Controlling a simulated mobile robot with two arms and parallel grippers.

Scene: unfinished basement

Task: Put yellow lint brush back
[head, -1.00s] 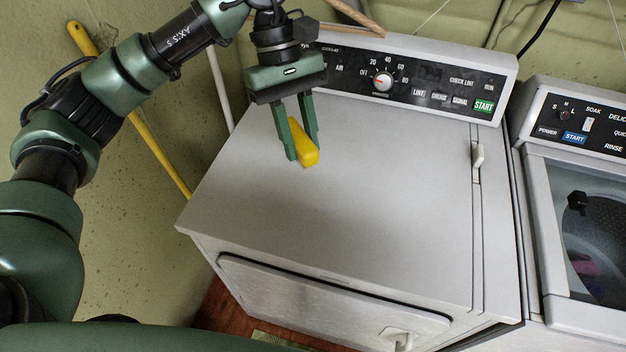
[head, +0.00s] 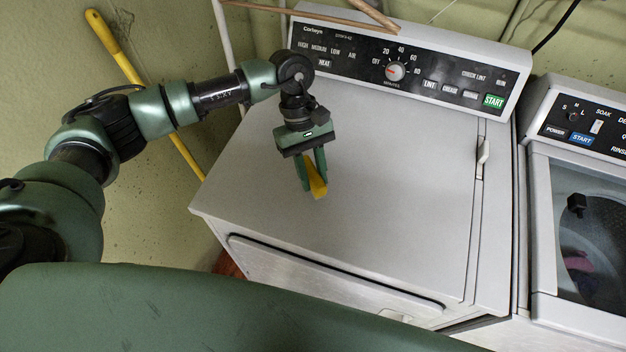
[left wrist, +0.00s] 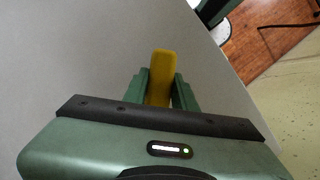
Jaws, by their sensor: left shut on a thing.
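The yellow lint brush (head: 316,181) is between the fingers of my left gripper (head: 313,172), over the top of the dryer (head: 400,170). My left gripper is shut on it and points downward. In the left wrist view the brush (left wrist: 160,72) sticks out past the fingertips of the gripper (left wrist: 160,85). I cannot tell whether the brush touches the dryer top. The right gripper is not in view.
The dryer's control panel (head: 430,75) rises at the back, with wooden sticks (head: 340,14) above it. A washer (head: 590,190) with a see-through lid stands at the right. A yellow-handled pole (head: 120,60) leans on the wall. The dryer top is otherwise clear.

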